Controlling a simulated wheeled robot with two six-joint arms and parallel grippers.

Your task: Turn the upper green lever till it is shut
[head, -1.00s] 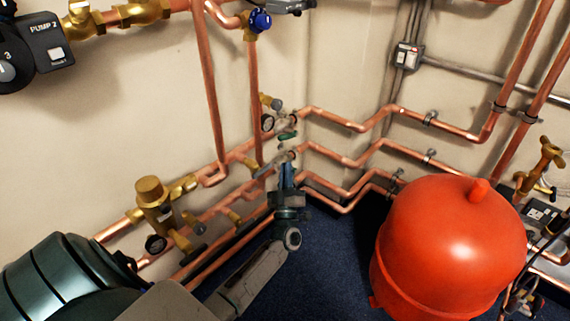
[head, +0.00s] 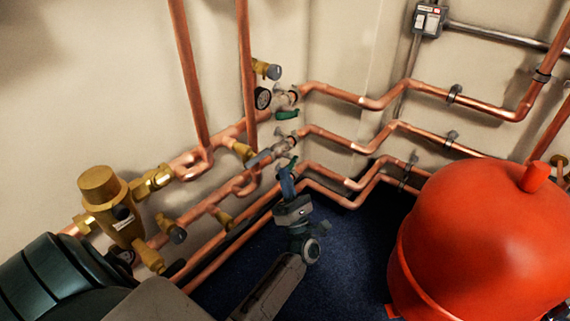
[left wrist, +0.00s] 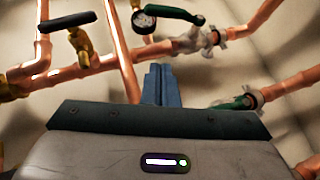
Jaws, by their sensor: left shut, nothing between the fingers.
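The upper green lever (head: 288,114) sits on a silver valve (head: 284,99) in the upper copper pipe near the wall corner. In the left wrist view the upper green lever (left wrist: 168,12) lies roughly along the pipe above my fingers. A lower green lever (left wrist: 232,103) shows right of my fingers, partly hidden by my gripper body; its valve (head: 285,145) is on the middle pipe. My left gripper (head: 286,178) is shut and empty, its blue fingers pointing up just below the lower valve. The fingertips (left wrist: 160,70) appear apart from the upper lever. My right gripper is not in view.
A large red tank (head: 475,250) stands at the right. A brass valve body (head: 108,200) is at the left, by the pipes. A dark-handled valve (left wrist: 72,22) and a round gauge (left wrist: 143,20) are near the levers. Dark blue floor (head: 345,250) is open between pipes and tank.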

